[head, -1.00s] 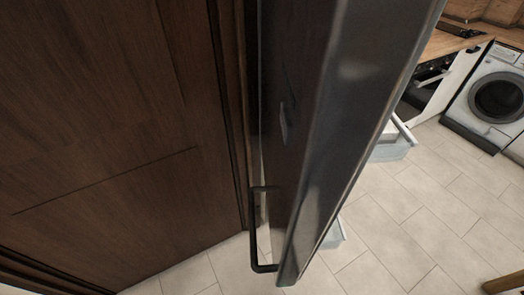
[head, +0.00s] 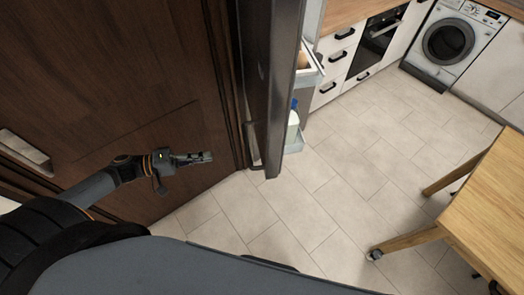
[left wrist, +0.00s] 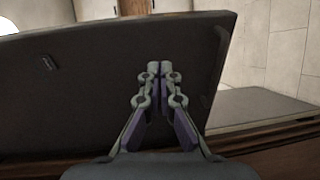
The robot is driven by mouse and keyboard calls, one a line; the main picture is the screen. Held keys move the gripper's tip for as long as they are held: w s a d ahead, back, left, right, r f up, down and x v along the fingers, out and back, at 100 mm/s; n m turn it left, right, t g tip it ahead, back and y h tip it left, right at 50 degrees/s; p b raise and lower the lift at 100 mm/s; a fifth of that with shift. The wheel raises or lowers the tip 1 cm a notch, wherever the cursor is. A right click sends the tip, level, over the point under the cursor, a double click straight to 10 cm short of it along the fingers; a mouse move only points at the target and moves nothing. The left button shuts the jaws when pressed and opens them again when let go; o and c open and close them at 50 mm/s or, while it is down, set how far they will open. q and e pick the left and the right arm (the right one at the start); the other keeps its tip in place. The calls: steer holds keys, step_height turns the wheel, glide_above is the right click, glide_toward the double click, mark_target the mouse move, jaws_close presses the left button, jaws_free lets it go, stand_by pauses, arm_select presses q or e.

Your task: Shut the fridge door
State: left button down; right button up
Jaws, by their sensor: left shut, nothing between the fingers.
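The fridge door (head: 281,85) stands open in the head view, seen nearly edge-on, with its dark outer face to the left. Its inner side, facing right, carries door shelves (head: 308,66) and a white bottle (head: 292,122). My left gripper (head: 207,157) is shut and empty, left of the door's lower end and apart from it in the head view. In the left wrist view, the shut fingers (left wrist: 160,68) point at the dark outer face of the door (left wrist: 90,80); touching cannot be told there. My right gripper is not in view.
A dark wooden door (head: 110,100) fills the left. A wooden table (head: 490,195) on wheeled legs stands at the right. White drawers (head: 335,65), an oven (head: 378,42) and a washing machine (head: 450,42) line the back. The tiled floor between is clear.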

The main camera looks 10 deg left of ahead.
arm_select(q)
step_height(320, 180, up, 5)
steer(key=d+h, duration=0.2)
steer(key=b, duration=0.4)
glide_toward(266, 140)
steer(key=x, duration=0.2)
steer(key=b+x, duration=0.1)
steer(key=x, duration=0.2)
steer(key=shift+w, duration=0.35)
steer(key=shift+x, duration=0.75)
steer(key=shift+s+d+f, duration=0.1)
steer(key=shift+f, duration=0.1)
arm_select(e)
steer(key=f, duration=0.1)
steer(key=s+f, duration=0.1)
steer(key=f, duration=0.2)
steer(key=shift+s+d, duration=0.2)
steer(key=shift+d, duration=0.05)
arm_select(q)
steer(key=shift+y, duration=0.3)
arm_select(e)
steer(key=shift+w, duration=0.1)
